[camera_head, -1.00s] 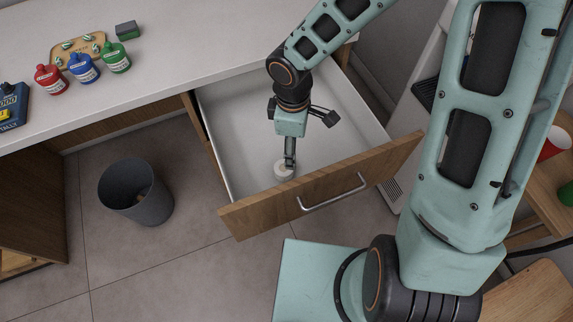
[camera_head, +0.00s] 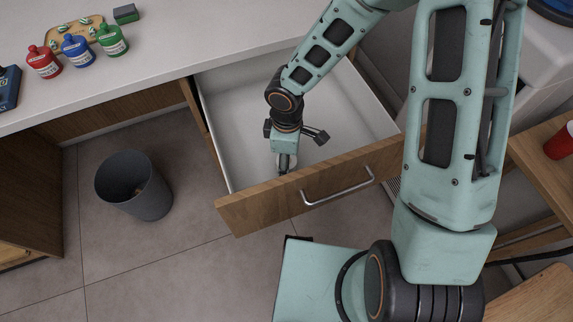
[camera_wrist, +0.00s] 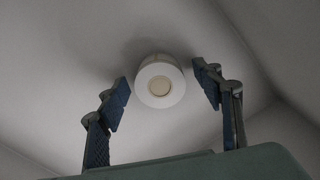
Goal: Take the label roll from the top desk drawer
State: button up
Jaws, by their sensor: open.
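The top desk drawer (camera_head: 229,131) is pulled open, with a wooden front and a silver handle. The label roll (camera_wrist: 160,85), a white ring with a beige core, lies on the drawer's pale floor. In the wrist view it sits between and slightly beyond my two open blue-grey fingers, with gaps on both sides. In the head view my gripper (camera_head: 286,164) is down inside the drawer near its front panel, and the roll (camera_head: 288,158) is mostly hidden behind it.
The white desk top holds red (camera_head: 44,62), blue (camera_head: 79,50) and green (camera_head: 112,41) bottles, a wooden tray and a dark green block (camera_head: 125,14). A grey bin (camera_head: 133,186) stands on the floor at left. The drawer's front panel (camera_head: 250,208) rises close to my gripper.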

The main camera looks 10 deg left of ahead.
jog(key=shift+f, duration=0.15)
jog(key=c, duration=1.2)
jog(key=shift+c, duration=0.4)
